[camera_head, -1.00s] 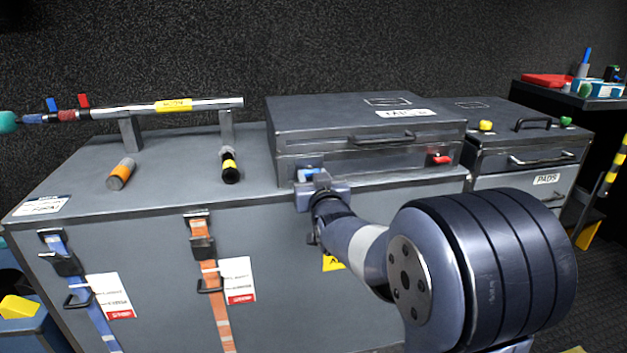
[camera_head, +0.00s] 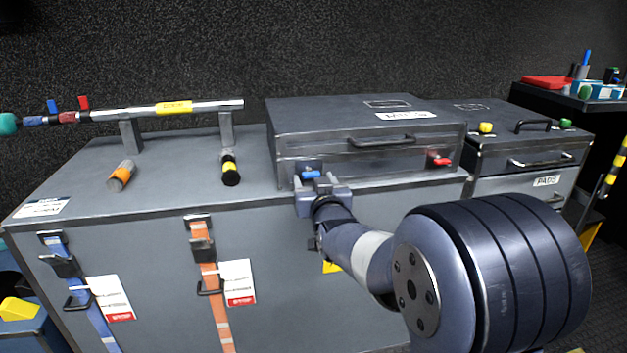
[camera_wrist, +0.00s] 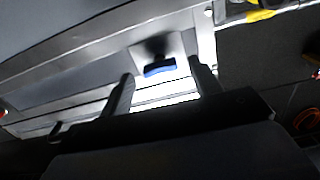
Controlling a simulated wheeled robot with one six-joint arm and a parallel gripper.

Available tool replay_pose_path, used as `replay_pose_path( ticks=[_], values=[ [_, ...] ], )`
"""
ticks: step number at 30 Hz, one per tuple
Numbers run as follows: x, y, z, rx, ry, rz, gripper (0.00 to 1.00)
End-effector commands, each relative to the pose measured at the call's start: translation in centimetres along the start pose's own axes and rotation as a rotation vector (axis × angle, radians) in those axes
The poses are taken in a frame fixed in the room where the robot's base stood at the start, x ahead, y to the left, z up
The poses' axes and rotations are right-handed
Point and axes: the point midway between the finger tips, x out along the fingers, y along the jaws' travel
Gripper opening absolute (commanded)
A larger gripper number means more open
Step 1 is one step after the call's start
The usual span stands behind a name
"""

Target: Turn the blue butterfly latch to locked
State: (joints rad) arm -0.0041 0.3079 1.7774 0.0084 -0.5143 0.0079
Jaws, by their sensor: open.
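The blue butterfly latch (camera_head: 311,174) sits at the left of the front face of the dark grey case (camera_head: 345,165) on top of the large grey cabinet. In the head view its blue wing lies about level. It also shows in the wrist view (camera_wrist: 160,68), ahead of and between my two fingers. My gripper (camera_head: 322,186) is open and empty, just in front of the latch. In the wrist view my gripper (camera_wrist: 163,88) has its fingertips on either side of the blue wing, with gaps on both sides. I see no contact.
A red latch (camera_head: 441,161) is on the right of the same case, below a dark handle (camera_head: 382,141). An orange-banded cylinder (camera_head: 121,176) and a yellow-banded black one (camera_head: 230,169) stand or lie on the cabinet top (camera_head: 185,160). A pipe (camera_head: 210,104) rests on supports behind.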

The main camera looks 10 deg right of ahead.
Motion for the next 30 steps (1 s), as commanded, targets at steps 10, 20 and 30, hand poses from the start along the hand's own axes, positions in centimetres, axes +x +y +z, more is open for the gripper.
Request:
replay_pose_path(
  ticks=[10, 20, 30],
  values=[
    [-6.2, 0.0, -0.2, 0.000, 0.001, 0.000, 0.60],
    [-9.6, 0.0, -0.1, 0.001, 0.001, 0.000, 0.60],
    [-9.7, 0.0, 0.0, 0.001, 0.000, 0.000, 0.60]
  ],
)
